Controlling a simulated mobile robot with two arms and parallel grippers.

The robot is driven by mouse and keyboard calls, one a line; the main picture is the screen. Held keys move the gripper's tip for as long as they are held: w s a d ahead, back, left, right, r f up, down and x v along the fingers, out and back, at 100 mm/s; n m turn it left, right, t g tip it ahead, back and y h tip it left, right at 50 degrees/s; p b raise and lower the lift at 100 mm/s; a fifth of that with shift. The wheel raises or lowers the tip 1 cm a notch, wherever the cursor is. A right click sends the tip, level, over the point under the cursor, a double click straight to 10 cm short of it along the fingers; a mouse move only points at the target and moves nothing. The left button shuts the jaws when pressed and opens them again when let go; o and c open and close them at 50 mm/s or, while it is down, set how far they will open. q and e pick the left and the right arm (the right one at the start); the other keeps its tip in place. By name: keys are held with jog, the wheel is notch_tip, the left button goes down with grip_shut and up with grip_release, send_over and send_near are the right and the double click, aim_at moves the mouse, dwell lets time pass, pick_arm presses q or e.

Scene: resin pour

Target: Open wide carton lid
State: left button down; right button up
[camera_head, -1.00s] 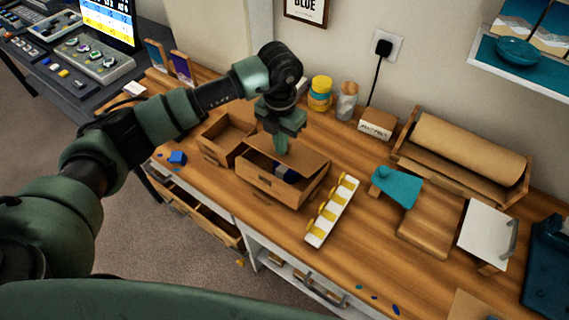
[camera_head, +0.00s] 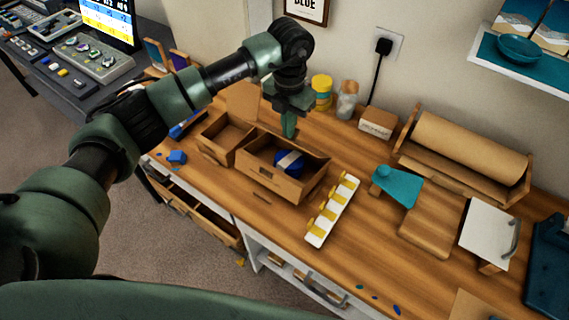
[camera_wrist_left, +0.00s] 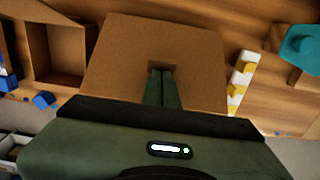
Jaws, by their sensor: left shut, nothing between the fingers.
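The wide carton (camera_head: 270,182) stands on the wooden bench. In the head view its top is open, and a blue round item (camera_head: 288,163) with a white band shows inside. My left gripper (camera_head: 289,134) points down at the carton's back rim, shut and empty. In the left wrist view its fingers (camera_wrist_left: 161,75) are together at a notch in a broad brown panel (camera_wrist_left: 120,60), which looks like the lid. This panel hides the inside there. In the head view I cannot make out the lid's exact angle. My right gripper is not in view.
An open smaller carton (camera_head: 212,155) stands directly left, its flap (camera_head: 243,100) raised. A white tray with yellow pieces (camera_head: 333,212) lies to the right. A yellow jar (camera_head: 322,92), a clear jar (camera_head: 347,104) and a small box (camera_head: 377,123) stand behind. The bench front is mostly clear.

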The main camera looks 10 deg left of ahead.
pick_arm(q)
jog(key=shift+w+d+r+b, duration=0.2)
jog(key=shift+w+d+b, duration=0.05)
jog(key=shift+w, duration=0.35)
jog(key=shift+w+d+r+b, duration=0.15)
jog(key=shift+w+d+b, duration=0.1)
jog(key=shift+w, duration=0.35)
jog(key=w+d+f+b, duration=0.1)
jog(key=w+d+b, duration=0.1)
jog(key=w+b, duration=0.3)
jog(key=w, duration=0.3)
jog(key=shift+w+d, duration=0.15)
jog(key=shift+d, duration=0.25)
jog(key=shift+r, duration=0.1)
dwell(0.4)
notch_tip(320, 180, up, 9)
jog(key=p, duration=0.6)
dwell(0.8)
